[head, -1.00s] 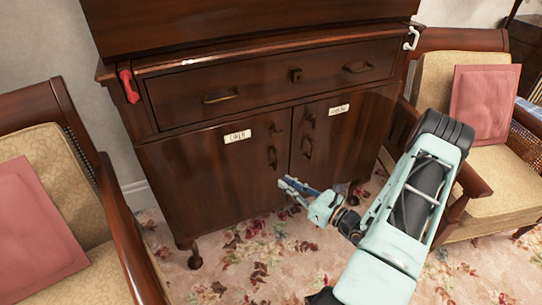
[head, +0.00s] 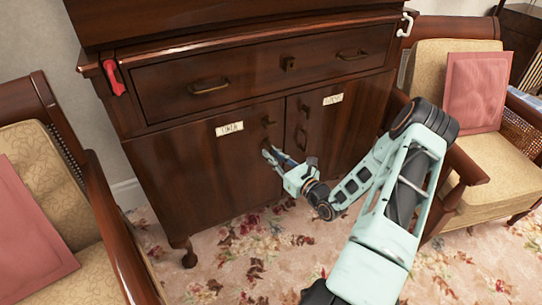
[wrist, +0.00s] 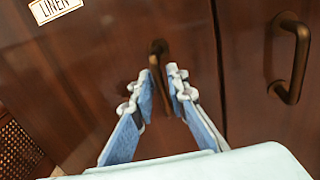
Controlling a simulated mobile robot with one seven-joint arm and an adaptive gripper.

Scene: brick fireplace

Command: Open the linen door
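The cabinet's left door (head: 190,175) is closed and carries a white label (head: 229,128). In the wrist view this label (wrist: 54,8) reads "LINEN". My gripper (head: 268,152) is at the right side of this door, in front of its handle. In the wrist view my gripper (wrist: 161,78) is open, with one blue-padded finger on each side of the brass handle (wrist: 159,52). The handle's upper end shows just beyond the fingertips. I cannot tell whether the fingers touch it. In the head view my gripper hides most of the handle.
The closed right door (head: 345,135) has its own handle (wrist: 290,60) and label (head: 333,99). A wide drawer (head: 255,82) is above. A red hook (head: 114,78) is at the cabinet's left. Armchairs stand left (head: 110,225) and right (head: 480,160), with patterned carpet (head: 260,255) between.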

